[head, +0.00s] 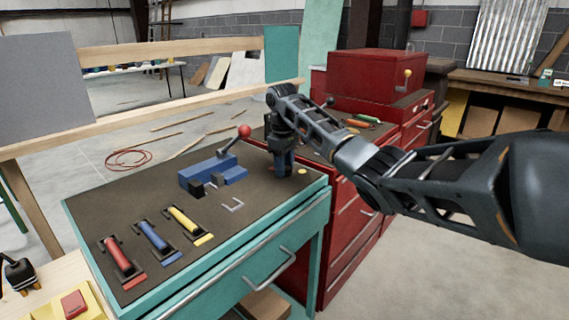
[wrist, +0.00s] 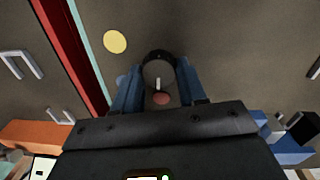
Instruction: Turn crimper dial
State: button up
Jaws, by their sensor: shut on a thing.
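My gripper (wrist: 158,84) points straight down over the bench top, and its two blue fingers are shut on a round, dark-rimmed dial (wrist: 159,57). The dial has a grey face with a pale mark and a reddish spot near it. In the head view my gripper (head: 284,170) stands at the back right of the teal bench, and the dial is hidden behind the fingers. A blue block tool (head: 212,170) with a red-balled lever (head: 244,131) stands just left of my gripper.
A yellow disc (head: 302,171) lies flat beside my gripper. Red, blue (head: 153,237) and yellow (head: 186,221) handled clamps line the bench's front left. A red tool cabinet (head: 345,220) stands right behind the bench.

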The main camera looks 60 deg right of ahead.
jog(key=m+p, duration=0.2)
jog(key=shift+w+a+r+p, duration=0.1)
jog(key=shift+r+p, duration=0.15)
jog(key=shift+p, duration=0.1)
jog(key=m+p, duration=0.2)
jog(key=shift+m+p, duration=0.35)
jog(key=shift+m, duration=0.05)
jog(key=m+p, duration=0.2)
jog(key=m, duration=0.1)
jog(key=shift+f, duration=0.15)
jog(key=shift+d+m+g+p, duration=0.15)
jog(key=shift+m+p, duration=0.2)
jog(key=shift+m, duration=0.5)
jog(key=shift+d+m+g+p, duration=0.15)
jog(key=shift+m+p, duration=0.15)
jog(key=shift+m, duration=0.55)
jog(key=shift+f, duration=0.1)
jog(key=o, duration=1.1)
jog(key=shift+c, duration=0.2)
jog(key=shift+w+a+r+b, duration=0.1)
jog(key=shift+r+b, duration=0.1)
jog(key=shift+r, duration=1.75)
jog(key=shift+w+a+r+b, duration=0.1)
jog(key=shift+r+b, duration=0.1)
jog(key=shift+r, duration=1.75)
